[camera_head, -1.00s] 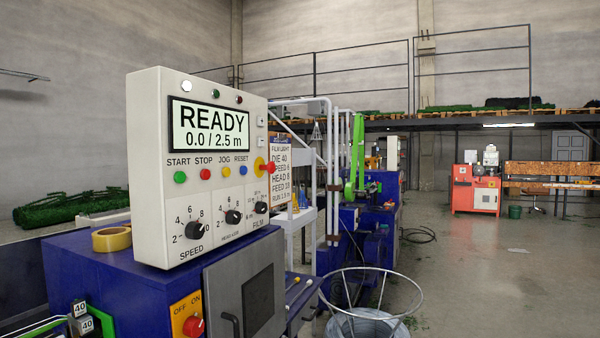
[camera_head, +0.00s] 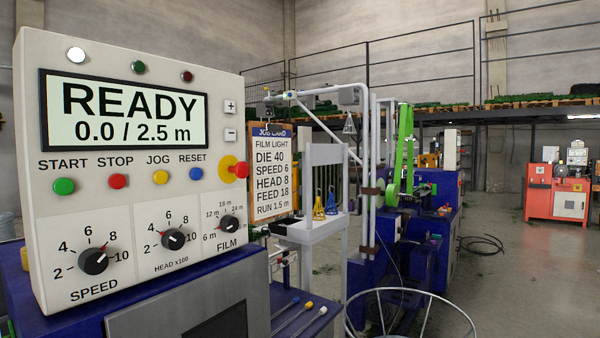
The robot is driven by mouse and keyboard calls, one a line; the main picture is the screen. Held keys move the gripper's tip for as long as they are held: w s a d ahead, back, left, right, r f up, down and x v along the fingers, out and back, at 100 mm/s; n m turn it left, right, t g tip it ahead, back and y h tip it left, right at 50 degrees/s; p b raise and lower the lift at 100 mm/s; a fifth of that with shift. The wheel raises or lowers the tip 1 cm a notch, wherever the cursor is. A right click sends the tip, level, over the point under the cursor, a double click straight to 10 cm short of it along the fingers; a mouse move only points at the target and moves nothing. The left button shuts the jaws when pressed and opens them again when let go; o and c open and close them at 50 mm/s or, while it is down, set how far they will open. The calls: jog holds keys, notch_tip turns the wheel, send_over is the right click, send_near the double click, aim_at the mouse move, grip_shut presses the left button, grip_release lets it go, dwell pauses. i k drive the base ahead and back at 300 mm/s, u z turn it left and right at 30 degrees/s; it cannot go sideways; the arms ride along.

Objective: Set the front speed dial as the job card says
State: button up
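The control panel (camera_head: 130,205) fills the left of the view, with its front facing me. The black SPEED dial (camera_head: 93,261) is at its lower left, on a scale from 2 to 10. Its pointer leans up and right, close to the 8. Right of it are the HEAD x100 dial (camera_head: 173,239) and the FILM dial (camera_head: 229,223). The job card (camera_head: 271,172) hangs right of the panel and reads FILM LIGHT, DIE 40, SPEED 6, HEAD 8, FEED 18, RUN 1.5 m. My gripper is not in view.
The display (camera_head: 125,105) reads READY, 0.0 / 2.5 m. A row of coloured buttons sits below it. A red knob on a yellow plate (camera_head: 238,170) sticks out at the panel's right edge. A wire-frame basket (camera_head: 410,292) stands lower right. Floor to the right is open.

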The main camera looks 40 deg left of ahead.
aim_at(92, 261)
jog(key=i, duration=1.15)
jog(key=u, duration=2.3)
